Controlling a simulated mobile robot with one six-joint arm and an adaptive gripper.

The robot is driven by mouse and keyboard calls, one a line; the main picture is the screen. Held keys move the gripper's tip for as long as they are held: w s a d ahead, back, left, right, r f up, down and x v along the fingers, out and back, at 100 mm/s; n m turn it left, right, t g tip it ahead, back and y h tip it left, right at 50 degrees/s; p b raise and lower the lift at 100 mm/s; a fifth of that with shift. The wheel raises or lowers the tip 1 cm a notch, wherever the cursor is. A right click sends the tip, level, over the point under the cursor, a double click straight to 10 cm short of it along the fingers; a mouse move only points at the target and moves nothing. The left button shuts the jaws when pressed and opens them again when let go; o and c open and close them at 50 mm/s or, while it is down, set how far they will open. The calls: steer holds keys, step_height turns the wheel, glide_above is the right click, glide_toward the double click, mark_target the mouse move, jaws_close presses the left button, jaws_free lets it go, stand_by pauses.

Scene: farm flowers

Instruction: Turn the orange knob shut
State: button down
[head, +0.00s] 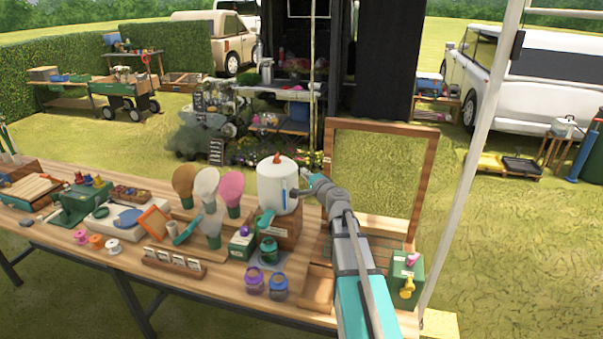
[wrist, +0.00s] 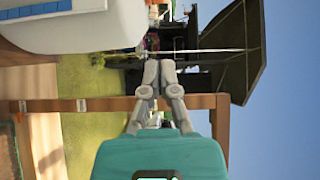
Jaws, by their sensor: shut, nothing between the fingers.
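A white cylindrical tank (head: 279,190) stands on a wooden block (head: 283,234) on the table. A small orange-red knob (head: 277,158) sits on top of it. A blue upright strip shows on the tank's front. My gripper (head: 303,180) is at the right side of the tank, near its upper part and lower than the knob. Whether it touches the tank is not clear. In the wrist view the gripper's fingers (wrist: 159,66) are together with nothing between them. The white tank (wrist: 70,30) fills the upper left there, and the knob does not show.
A wooden frame (head: 432,185) stands behind and right of my arm. A green box (head: 405,268) with a yellow valve (head: 407,287) is at the right.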

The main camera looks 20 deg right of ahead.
mark_target(285, 166)
steer(key=w, duration=0.6)
steer(key=w+a, duration=0.1)
steer(key=w, duration=0.1)
steer(key=shift+w+a, duration=0.1)
steer(key=shift+w, duration=0.3)
steer(key=shift+w+a, duration=0.4)
steer(key=shift+a, duration=0.2)
steer(key=shift+w+a, duration=0.4)
steer(key=shift+a, duration=0.2)
steer(key=shift+w+a, duration=0.35)
steer(key=shift+a, duration=0.1)
steer(key=shift+d+m+h, duration=0.15)
steer(key=shift+m+h, duration=0.15)
steer(key=shift+h, duration=0.2)
steer(key=shift+a, duration=0.3)
